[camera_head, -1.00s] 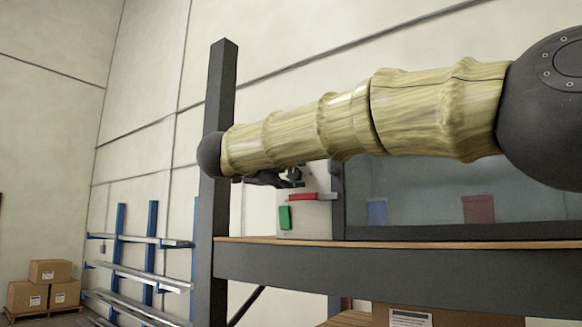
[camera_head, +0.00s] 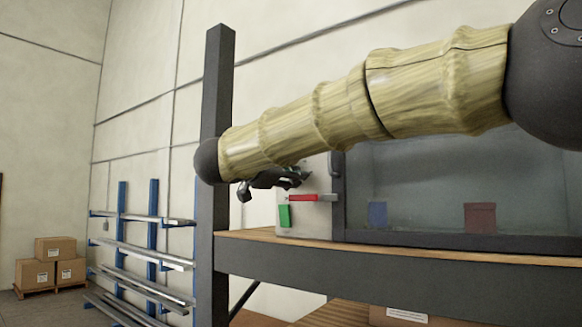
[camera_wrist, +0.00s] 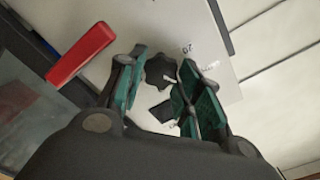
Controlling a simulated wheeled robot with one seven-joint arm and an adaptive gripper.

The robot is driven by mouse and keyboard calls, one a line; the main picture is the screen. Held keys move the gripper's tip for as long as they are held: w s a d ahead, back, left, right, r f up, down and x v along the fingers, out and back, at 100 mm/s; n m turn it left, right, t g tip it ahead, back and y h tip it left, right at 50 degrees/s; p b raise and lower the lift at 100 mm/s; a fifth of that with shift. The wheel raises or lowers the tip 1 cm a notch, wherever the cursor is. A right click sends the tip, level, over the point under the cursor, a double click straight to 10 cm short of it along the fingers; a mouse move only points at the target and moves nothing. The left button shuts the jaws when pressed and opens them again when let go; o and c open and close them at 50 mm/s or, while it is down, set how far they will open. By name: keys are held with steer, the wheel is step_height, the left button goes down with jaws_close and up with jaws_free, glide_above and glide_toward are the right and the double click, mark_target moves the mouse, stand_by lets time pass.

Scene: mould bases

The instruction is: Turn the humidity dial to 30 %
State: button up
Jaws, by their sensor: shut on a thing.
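The humidity dial (camera_wrist: 158,71) is a dark lobed knob on the pale control panel (camera_wrist: 228,92) in the wrist view. A white mark shows beside it, and a printed "20" is legible near it; other print is too small or covered to read. My gripper (camera_wrist: 164,66) has its green-padded fingers on either side of the knob and is shut on it. In the head view my gripper (camera_head: 297,177) is at the panel's upper part, below my forearm, which hides the dial there. The dial's exact setting cannot be read.
A red handle (camera_head: 313,198) sticks out just below my gripper, close to the fingers, also in the wrist view (camera_wrist: 82,54). A green switch (camera_head: 285,216) is lower. Right of the panel is a glass-fronted chamber (camera_head: 425,190) on a bench. A dark post (camera_head: 216,110) stands left.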

steer(key=shift+f, duration=0.15)
stand_by(0.3)
steer(key=o, duration=1)
steer(key=shift+s+a, duration=0.1)
steer(key=v, duration=1.1)
steer(key=shift+s+a, duration=0.25)
steer(key=shift+s, duration=0.05)
steer(key=shift+n, duration=0.3)
